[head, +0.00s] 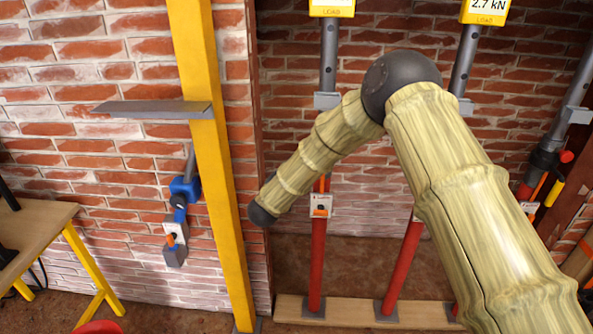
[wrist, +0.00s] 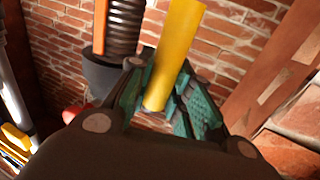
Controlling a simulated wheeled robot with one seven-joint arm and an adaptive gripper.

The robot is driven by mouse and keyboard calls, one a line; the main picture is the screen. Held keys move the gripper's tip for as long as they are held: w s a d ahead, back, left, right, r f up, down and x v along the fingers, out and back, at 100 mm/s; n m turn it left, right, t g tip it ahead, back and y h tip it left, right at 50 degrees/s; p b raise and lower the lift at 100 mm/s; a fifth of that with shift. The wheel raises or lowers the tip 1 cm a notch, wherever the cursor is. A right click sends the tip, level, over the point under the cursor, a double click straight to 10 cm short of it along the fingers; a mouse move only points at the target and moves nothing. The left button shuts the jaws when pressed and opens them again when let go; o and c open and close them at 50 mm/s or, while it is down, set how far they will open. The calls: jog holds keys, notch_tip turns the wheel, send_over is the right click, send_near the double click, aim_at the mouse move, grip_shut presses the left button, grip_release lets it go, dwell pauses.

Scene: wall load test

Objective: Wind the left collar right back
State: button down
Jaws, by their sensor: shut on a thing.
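The left prop is a grey upper tube (head: 328,55) over a red lower tube (head: 317,265). My forearm hides its collar in the head view. In the wrist view, a dark grey collar (wrist: 103,80) sits at the end of a threaded rod (wrist: 124,38), with an orange strip beside the thread. A yellow handle (wrist: 180,40) shows close to the collar; where it joins is hidden. My gripper (wrist: 162,88) has its teal-padded fingers on either side of this handle, shut on it. My gripper is hidden in the head view.
A load display (head: 487,12) at top right reads 2.7 kN; the left display's (head: 332,10) number is cut off. A right prop with a dark collar (head: 545,160) stands at the right. A yellow post (head: 212,160) with a grey shelf stands left of my forearm.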

jog(key=shift+w+r, duration=0.25)
jog(key=shift+r, duration=0.3)
jog(key=c, duration=1.7)
grip_release()
jog(key=o, duration=0.4)
jog(key=shift+w, duration=0.1)
jog(key=shift+d, duration=0.1)
jog(key=shift+s+f, duration=0.15)
jog(key=shift+s, duration=0.15)
jog(key=v, duration=1.2)
jog(key=shift+f, duration=0.4)
